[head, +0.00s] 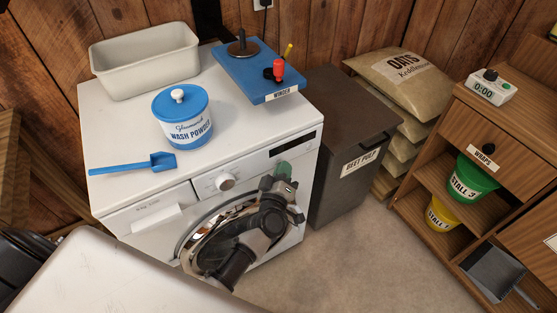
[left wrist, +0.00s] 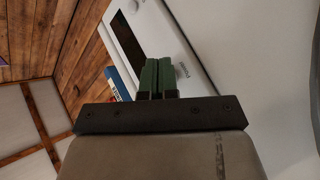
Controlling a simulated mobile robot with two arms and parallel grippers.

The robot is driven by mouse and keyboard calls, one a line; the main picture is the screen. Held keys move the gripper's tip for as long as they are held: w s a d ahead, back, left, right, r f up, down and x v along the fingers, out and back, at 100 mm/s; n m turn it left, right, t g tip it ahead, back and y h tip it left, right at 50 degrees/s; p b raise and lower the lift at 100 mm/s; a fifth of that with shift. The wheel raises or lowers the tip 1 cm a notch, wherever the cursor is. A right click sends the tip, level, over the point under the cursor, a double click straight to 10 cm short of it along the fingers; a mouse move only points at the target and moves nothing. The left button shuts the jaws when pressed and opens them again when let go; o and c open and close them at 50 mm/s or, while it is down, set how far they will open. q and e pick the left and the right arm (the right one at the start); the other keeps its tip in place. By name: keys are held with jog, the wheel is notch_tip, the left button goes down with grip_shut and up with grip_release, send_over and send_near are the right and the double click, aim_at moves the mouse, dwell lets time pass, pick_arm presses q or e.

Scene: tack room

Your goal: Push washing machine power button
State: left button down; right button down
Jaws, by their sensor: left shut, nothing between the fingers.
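The white washing machine (head: 140,215) stands against the wood wall, with a round dial (head: 225,182) and a dark display strip (head: 292,144) on its front panel. My left gripper (head: 284,169) is shut and empty, its green fingertips in front of the panel just below the display. The left wrist view shows the green fingers (left wrist: 158,76) pressed together, pointing at the white panel (left wrist: 165,40) beside the dark display (left wrist: 127,42). Small lettering shows beside the fingers. The power button is not clearly visible; I cannot tell whether the fingertips touch the panel. My right gripper is not in view.
On the machine top are a cream tub (head: 145,62), a blue wash powder jar (head: 182,115), a blue scoop (head: 135,165) and a blue winder board (head: 262,80). A dark bin (head: 345,140) stands right of the machine. The floor (head: 365,250) in front is clear.

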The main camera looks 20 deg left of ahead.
pick_arm(q)
jog(key=shift+w+a, duration=0.15)
dwell(0.4)
jog(key=shift+s+d, duration=0.45)
jog(key=shift+d, duration=0.1)
jog(key=s+d+p, duration=0.1)
jog(key=s+d, duration=0.2)
jog(key=d, duration=0.1)
jog(key=shift+s+d+p, duration=0.35)
jog(key=shift+p, duration=0.05)
dwell(0.4)
